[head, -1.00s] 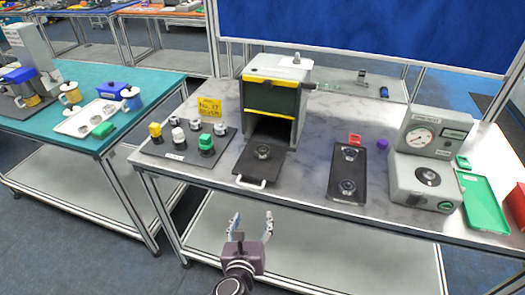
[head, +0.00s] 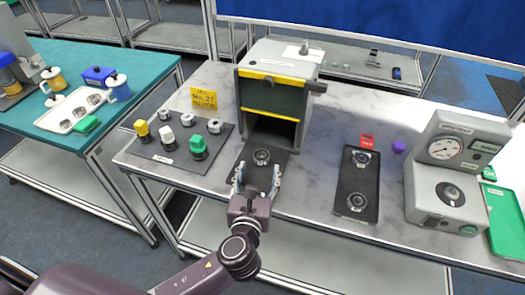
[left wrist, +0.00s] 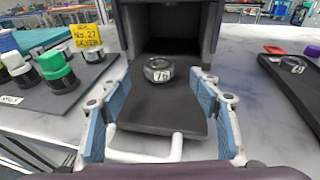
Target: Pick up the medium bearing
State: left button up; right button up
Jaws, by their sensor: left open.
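A dark metal bearing (head: 261,157) lies on the black pull-out tray (head: 245,180) in front of the open box; in the left wrist view the bearing (left wrist: 158,70) carries a label that seems to read 76. Two more bearings, one at the back (head: 363,159) and one at the front (head: 356,201), lie on a black tray to the right. Which is the medium one I cannot tell by size. My left gripper (head: 258,175) is open and empty at the pull-out tray's front, fingers on either side of its white handle (left wrist: 150,150), short of the bearing. My right gripper is not in view.
The box (head: 275,75) stands behind the pull-out tray. To the left is a dark board (head: 222,134) with coloured knobs and rings, and a yellow sign (head: 204,100). A gauge machine (head: 440,205) and green tray (head: 505,220) stand at the right. Bare tabletop (head: 310,180) lies between.

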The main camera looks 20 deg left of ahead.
aim_at(261, 158)
pick_arm(q)
jog(key=w, duration=0.1)
jog(key=w+p, duration=0.1)
jog(key=shift+w+a+r, duration=0.15)
jog(key=shift+w+a, duration=0.15)
jog(key=x, duration=0.2)
jog(key=shift+w+f, duration=0.35)
jog(key=shift+w, duration=0.2)
jog(key=shift+s, duration=0.1)
jog(key=c, duration=1.4)
jog(key=shift+o, duration=0.2)
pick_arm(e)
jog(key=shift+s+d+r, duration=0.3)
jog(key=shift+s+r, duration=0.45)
